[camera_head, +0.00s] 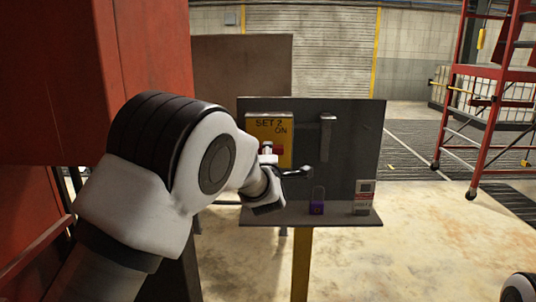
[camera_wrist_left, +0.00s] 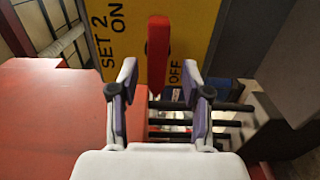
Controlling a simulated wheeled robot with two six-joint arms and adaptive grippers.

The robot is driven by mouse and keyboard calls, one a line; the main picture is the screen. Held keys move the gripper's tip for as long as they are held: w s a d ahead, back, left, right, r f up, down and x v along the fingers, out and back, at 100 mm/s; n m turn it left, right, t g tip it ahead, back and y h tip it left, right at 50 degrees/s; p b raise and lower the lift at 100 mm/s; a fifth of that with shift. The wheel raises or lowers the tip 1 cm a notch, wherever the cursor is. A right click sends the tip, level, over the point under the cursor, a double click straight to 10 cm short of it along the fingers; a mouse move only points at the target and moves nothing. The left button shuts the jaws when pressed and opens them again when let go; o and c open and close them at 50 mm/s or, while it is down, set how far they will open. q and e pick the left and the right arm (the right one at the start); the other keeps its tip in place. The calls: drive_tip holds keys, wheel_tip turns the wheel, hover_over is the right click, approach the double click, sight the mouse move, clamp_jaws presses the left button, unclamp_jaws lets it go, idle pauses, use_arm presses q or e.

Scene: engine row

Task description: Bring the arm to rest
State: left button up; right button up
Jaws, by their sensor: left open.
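The yellow switch box (camera_head: 284,128), lettered SET 2 ON, is on an upright dark grey panel (camera_head: 350,145). My left gripper (camera_head: 286,165) is in front of the box's lower part and hides some of it. In the left wrist view the left gripper (camera_wrist_left: 160,95) is open, with purple pads apart and nothing held between them. A red handle (camera_wrist_left: 158,50) shows ahead of the gap, between the ON and OFF lettering on the yellow box (camera_wrist_left: 190,30). The pads do not appear to touch it. My right gripper is not in view.
A purple padlock (camera_head: 317,206) and a white-and-red tag (camera_head: 363,197) are at the panel's shelf (camera_head: 345,218). A grey hasp-like piece (camera_head: 327,135) is on the panel. A large red cabinet (camera_head: 50,80) stands left. A red ladder (camera_head: 480,90) stands right; the floor between is clear.

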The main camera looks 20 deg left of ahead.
use_arm(q)
drive_tip(key=v, duration=0.4)
drive_tip(key=shift+s, duration=0.4)
